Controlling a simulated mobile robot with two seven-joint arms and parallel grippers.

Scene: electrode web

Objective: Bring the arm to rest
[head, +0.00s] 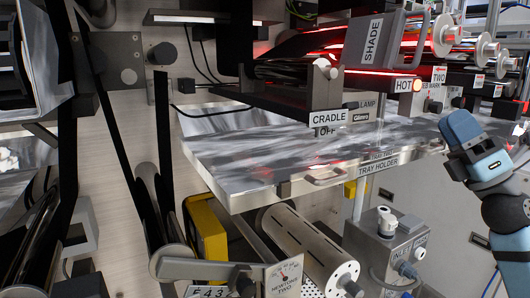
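My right arm (493,178) comes in from the right edge, blue and dark grey. Its end, with the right gripper (462,131), points up and left, in front of the right end of the metal tray shelf. I cannot make out its fingers, so whether it is open or shut does not show. I see nothing held in it. A gap to the shelf cannot be judged from this view. My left gripper is not in view.
A shiny shelf (240,165) marked TRAY HOLDER has a front handle (326,178). Below are a roller (305,245) and a grey box (385,245). Black web runs at left.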

